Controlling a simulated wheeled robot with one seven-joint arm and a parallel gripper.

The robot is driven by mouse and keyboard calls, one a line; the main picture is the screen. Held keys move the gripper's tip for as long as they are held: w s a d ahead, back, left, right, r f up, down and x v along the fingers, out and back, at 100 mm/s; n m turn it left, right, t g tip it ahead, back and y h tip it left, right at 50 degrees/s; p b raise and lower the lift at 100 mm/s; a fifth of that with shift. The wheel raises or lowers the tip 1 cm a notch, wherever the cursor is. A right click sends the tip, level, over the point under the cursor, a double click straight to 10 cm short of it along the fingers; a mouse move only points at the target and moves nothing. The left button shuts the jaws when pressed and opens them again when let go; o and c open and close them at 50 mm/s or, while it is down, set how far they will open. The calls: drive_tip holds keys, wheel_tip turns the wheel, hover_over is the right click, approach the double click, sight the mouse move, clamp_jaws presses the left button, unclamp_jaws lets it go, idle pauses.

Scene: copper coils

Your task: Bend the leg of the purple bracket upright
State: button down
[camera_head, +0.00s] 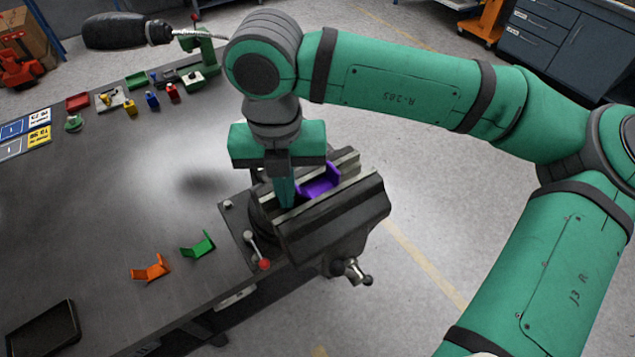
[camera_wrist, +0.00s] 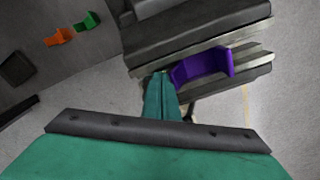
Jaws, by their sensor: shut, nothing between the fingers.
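The purple bracket (camera_head: 319,182) sits in the jaws of the dark bench vise (camera_head: 335,215). In the wrist view the bracket (camera_wrist: 202,66) is a purple strip between the vise jaws, with a raised end at its right. My gripper (camera_head: 284,194) points down at the vise, just left of the bracket. Its fingers are shut together with nothing between them. In the wrist view the fingertips (camera_wrist: 160,78) are at the bracket's left end; I cannot tell whether they touch it. The bracket's lower part is hidden in the vise.
An orange bracket (camera_head: 151,269) and a green bracket (camera_head: 198,246) lie on the dark table (camera_head: 120,210) left of the vise. A red-knobbed lever (camera_head: 264,264) stands by the vise. A black tray (camera_head: 43,330) is at the front left. Small coloured items stand at the back.

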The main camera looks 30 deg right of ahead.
drive_tip(key=shift+d, duration=0.2)
drive_tip(key=shift+d, duration=1.1)
drive_tip(key=shift+a, duration=0.2)
drive_tip(key=shift+a+r, duration=0.2)
drive_tip(key=shift+r, duration=0.05)
wheel_tip(320, 180, up, 7)
drive_tip(key=shift+a+f, duration=0.2)
idle(0.8)
